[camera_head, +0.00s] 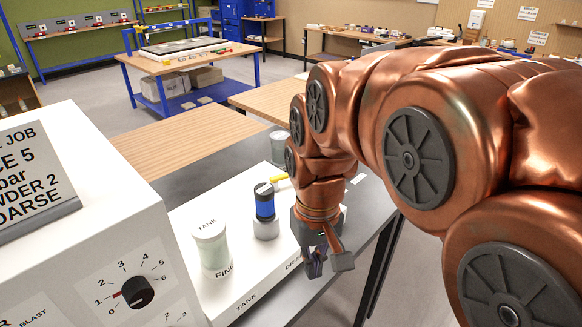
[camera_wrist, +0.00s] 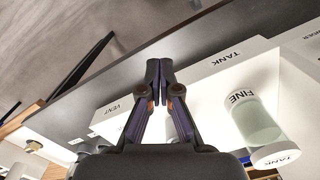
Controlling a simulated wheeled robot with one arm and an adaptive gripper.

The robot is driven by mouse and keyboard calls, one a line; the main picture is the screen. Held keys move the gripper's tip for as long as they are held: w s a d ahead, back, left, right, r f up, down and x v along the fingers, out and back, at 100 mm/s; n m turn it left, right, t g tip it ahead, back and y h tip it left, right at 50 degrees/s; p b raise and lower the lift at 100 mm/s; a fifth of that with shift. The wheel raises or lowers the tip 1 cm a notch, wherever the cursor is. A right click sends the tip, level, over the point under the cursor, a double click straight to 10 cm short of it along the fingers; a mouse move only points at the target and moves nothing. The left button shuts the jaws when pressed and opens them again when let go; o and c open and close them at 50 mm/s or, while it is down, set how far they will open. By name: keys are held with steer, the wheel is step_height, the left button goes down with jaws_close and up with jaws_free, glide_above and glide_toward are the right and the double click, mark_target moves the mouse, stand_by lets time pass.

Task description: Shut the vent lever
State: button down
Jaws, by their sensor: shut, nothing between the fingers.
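In the wrist view a VENT label (camera_wrist: 112,107) is on the white unit, left of my fingers. My gripper (camera_head: 328,264) points down at the unit's right edge, nearer the camera than the yellow handle and apart from it. In the wrist view its fingertips (camera_wrist: 158,72) meet with nothing between them. My wrist hides part of the unit.
A white box with a dial (camera_head: 137,292) is at the left. A clear jar (camera_head: 279,148) stands behind. The grey bench edge is right of my gripper.

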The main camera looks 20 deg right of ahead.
steer(key=w+d+r+t+b, duration=0.1)
steer(key=w+d, duration=0.3)
steer(key=w, duration=0.7)
steer(key=w+d+r+n+t+b, duration=0.1)
steer(key=w+d+r+t+b, duration=0.1)
steer(key=w, duration=1)
steer(key=w+d+r+t+b, duration=0.1)
steer(key=w+d+r+b, duration=0.2)
steer(key=w, duration=0.9)
steer(key=d+b, duration=0.2)
steer(key=shift+d, duration=0.35)
steer(key=shift+w, duration=0.1)
steer(key=p+x, duration=0.1)
steer(key=x, duration=0.2)
steer(key=p+x, duration=0.1)
steer(key=x, duration=0.2)
steer(key=s+p+x, duration=0.1)
steer(key=x, duration=0.2)
steer(key=shift+f, duration=0.2)
steer(key=shift+s+d+f+p, duration=0.15)
steer(key=shift+s+p, duration=0.15)
steer(key=shift+s, duration=0.9)
